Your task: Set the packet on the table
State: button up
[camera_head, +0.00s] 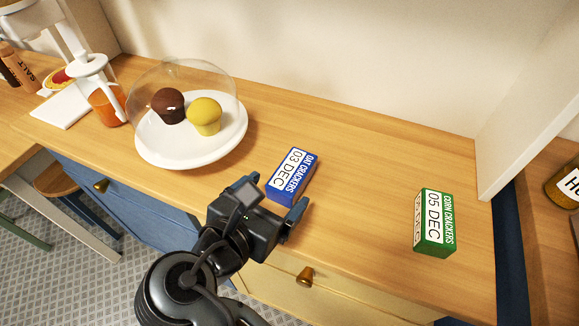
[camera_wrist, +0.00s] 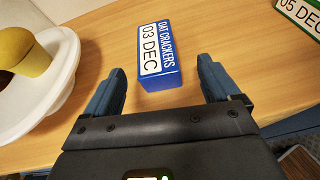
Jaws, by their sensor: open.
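A blue and white packet (camera_head: 292,175) marked "OAT CRACKERS 03 DEC" lies on the wooden counter, near its front edge. It also shows in the wrist view (camera_wrist: 157,55), ahead of my gripper and between the lines of its fingers. A green and white packet (camera_head: 434,222) marked "CORN CRACKERS 05 DEC" stands to the right on the same counter; its corner shows in the wrist view (camera_wrist: 300,14). My gripper (camera_head: 276,196) is open and empty, close to the near end of the blue packet. The wrist view shows its two fingers (camera_wrist: 162,88) spread apart.
A white plate (camera_head: 172,157) with a brown and a yellow muffin under a clear dome stands left of the blue packet. A jug of orange drink (camera_head: 106,103) stands farther left. The counter (camera_head: 365,185) between the two packets is clear. A white wall panel (camera_head: 530,115) rises at right.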

aim_at(292, 170)
jog(key=shift+w+d+n, duration=0.15)
jog(key=shift+w+n, duration=0.15)
jog(key=shift+w, duration=0.05)
jog(key=x, duration=0.7)
jog(key=shift+w+r, duration=0.15)
jog(key=shift+w, duration=0.2)
jog(key=c, duration=1.3)
jog(key=shift+o, duration=0.2)
jog(key=shift+r, duration=0.1)
